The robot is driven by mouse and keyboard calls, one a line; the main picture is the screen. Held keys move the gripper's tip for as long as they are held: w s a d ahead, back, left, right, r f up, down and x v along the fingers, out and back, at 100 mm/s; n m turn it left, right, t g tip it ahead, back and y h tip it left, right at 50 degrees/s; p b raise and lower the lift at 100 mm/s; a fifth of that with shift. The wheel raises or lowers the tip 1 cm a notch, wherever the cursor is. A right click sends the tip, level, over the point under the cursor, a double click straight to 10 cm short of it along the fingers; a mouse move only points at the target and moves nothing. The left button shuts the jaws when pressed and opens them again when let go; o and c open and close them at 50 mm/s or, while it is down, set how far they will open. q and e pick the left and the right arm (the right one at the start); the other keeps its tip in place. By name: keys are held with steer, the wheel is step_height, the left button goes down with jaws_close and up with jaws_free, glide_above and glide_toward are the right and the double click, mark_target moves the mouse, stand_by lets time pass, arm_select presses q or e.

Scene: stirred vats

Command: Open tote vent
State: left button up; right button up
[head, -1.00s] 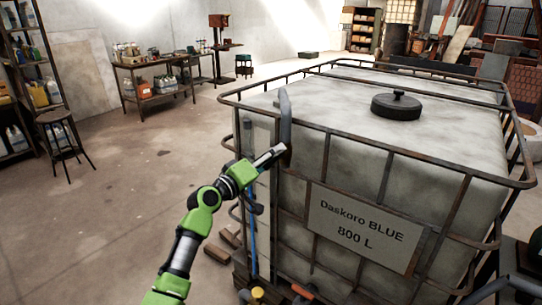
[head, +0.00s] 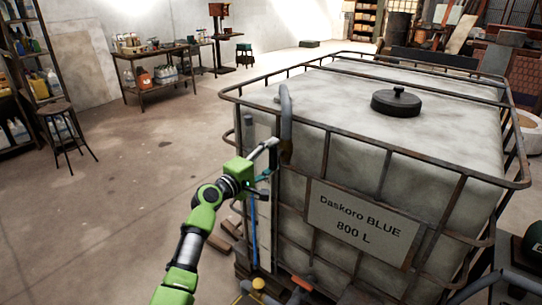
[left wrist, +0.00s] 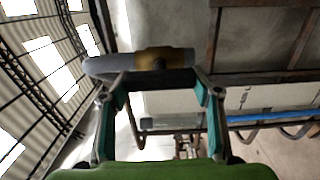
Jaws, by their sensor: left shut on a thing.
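The tote (head: 440,152) is a whitish tank in a rusty cage, with a sign reading "Daskoro BLUE 800 L" (head: 360,225). A curved grey pipe (head: 286,108) stands at its near left corner and ends in a brownish fitting (head: 286,152). My left gripper (head: 273,158) is at this fitting, outside the cage. In the left wrist view, the gripper (left wrist: 153,76) is shut on the fitting (left wrist: 165,57), its fingers spread wide around it. The exact contact is partly hidden. A black round lid (head: 396,103) sits on the tote's top. My right gripper is not in view.
The cage's rusty top rail (head: 400,149) runs close beside my left gripper. A stool (head: 62,135), a shelf and a workbench (head: 160,90) stand at the left. The floor between is clear.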

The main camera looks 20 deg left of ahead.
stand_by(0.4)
arm_select(q)
steer(key=o, duration=1.1)
steer(key=shift+s, duration=0.1)
steer(key=v, duration=1.1)
steer(key=shift+s+a, duration=0.15)
steer(key=shift+s, duration=0.25)
steer(key=shift+f, duration=0.1)
